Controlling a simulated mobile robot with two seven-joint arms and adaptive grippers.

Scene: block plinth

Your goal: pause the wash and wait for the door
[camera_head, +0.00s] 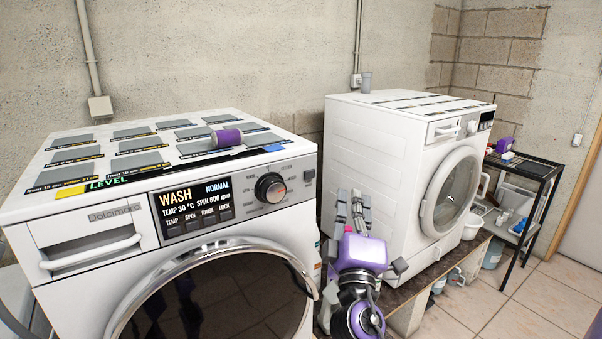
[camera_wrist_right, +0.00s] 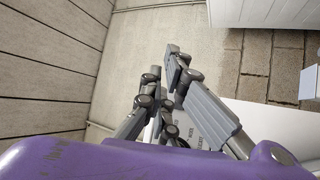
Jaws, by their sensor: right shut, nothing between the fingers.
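The near washer (camera_head: 70,265) is white with a dark display (camera_head: 192,205) reading WASH, NORMAL, TEMP 30 °C and SPIN 800 rpm. Below the text is a row of small buttons labelled TEMP, SPIN, RINSE and LOCK. A round dark dial (camera_head: 270,188) sits right of the display, and a small grey button (camera_head: 309,175) is at the panel's right end. The round glass door (camera_head: 215,295) looks closed. My right gripper (camera_head: 352,205) is shut and empty, fingers up, right of this washer and apart from its panel. Its fingers also show in the right wrist view (camera_wrist_right: 162,75). My left gripper is not in view.
A purple and grey cylinder (camera_head: 227,138) lies on the near washer's top among several grey labelled pads. A second white washer (camera_head: 365,150) stands behind my right gripper on a dark bench. A black shelf (camera_head: 540,170) is at the far right, with open tiled floor (camera_head: 540,300) before it.

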